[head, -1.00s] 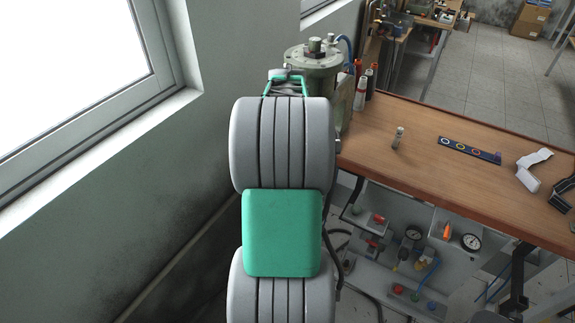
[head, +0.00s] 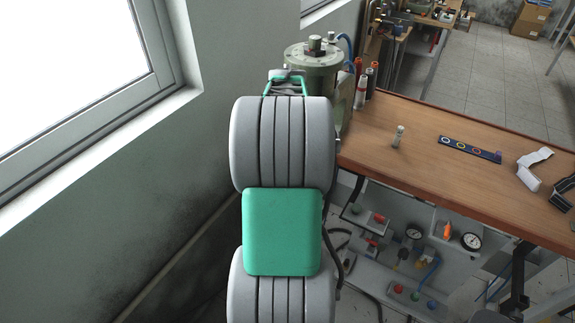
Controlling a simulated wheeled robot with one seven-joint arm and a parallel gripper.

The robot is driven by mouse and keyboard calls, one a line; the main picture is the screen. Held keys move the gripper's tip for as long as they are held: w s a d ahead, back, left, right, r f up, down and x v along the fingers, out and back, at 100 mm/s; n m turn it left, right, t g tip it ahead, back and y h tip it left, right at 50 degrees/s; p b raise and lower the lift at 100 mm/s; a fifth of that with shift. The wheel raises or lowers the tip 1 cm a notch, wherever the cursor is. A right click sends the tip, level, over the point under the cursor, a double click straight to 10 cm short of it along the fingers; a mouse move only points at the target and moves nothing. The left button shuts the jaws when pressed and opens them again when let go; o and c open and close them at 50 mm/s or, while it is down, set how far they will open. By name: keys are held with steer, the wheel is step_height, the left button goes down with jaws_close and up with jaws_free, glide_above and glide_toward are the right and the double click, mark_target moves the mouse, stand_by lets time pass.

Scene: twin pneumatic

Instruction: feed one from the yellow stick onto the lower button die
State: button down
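My arm's grey and green links fill the middle of the head view, and my gripper is not visible. A grey-green machine with a round top (head: 313,57), seemingly a pneumatic press, stands behind my arm at the bench's left end. Its lower part is hidden, and I cannot make out a button die. Several upright sticks stand beside it, among them a red-topped one (head: 358,69) and a dark one (head: 374,72). I cannot pick out a yellow stick with certainty. A dark blue strip with coloured rings (head: 470,149) lies on the bench.
The wooden bench (head: 440,190) extends right, with a small upright cylinder (head: 398,136) and a folded white strip (head: 530,168) on it. Gauges and coloured buttons sit on a grey panel (head: 455,268) below. A wall and window (head: 70,60) close off the left.

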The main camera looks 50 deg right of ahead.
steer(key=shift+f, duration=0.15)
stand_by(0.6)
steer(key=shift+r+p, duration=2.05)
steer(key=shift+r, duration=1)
